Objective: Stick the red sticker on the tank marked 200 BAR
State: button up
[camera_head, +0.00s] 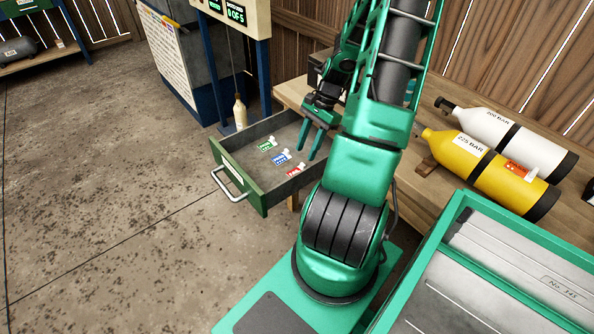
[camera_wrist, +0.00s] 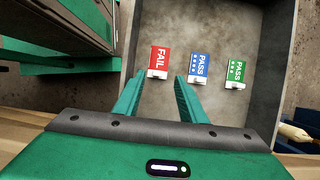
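The red sticker, marked FAIL (camera_wrist: 159,58), lies in the open drawer; it also shows in the head view (camera_head: 295,170). The white tank marked 200 BAR (camera_head: 497,131) lies on its side on the wooden bench at the right. I see no sticker on its visible side. My gripper (camera_head: 308,150) is over the drawer, pointing down, with its green fingers apart and nothing between them. In the wrist view my fingertips (camera_wrist: 159,78) are on either side of the red sticker's lower edge, seemingly above it.
Blue (camera_wrist: 199,67) and green (camera_wrist: 236,72) PASS stickers lie beside the red one in the drawer (camera_head: 247,193). A yellow tank marked 225 BAR (camera_head: 483,163), bearing an orange-red sticker (camera_head: 519,170), lies in front of the white tank.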

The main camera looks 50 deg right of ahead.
aim_at(302, 164)
jog(key=shift+x, duration=2.65)
jog(key=shift+s+d, duration=0.1)
jog(key=shift+s, duration=0.1)
grip_shut()
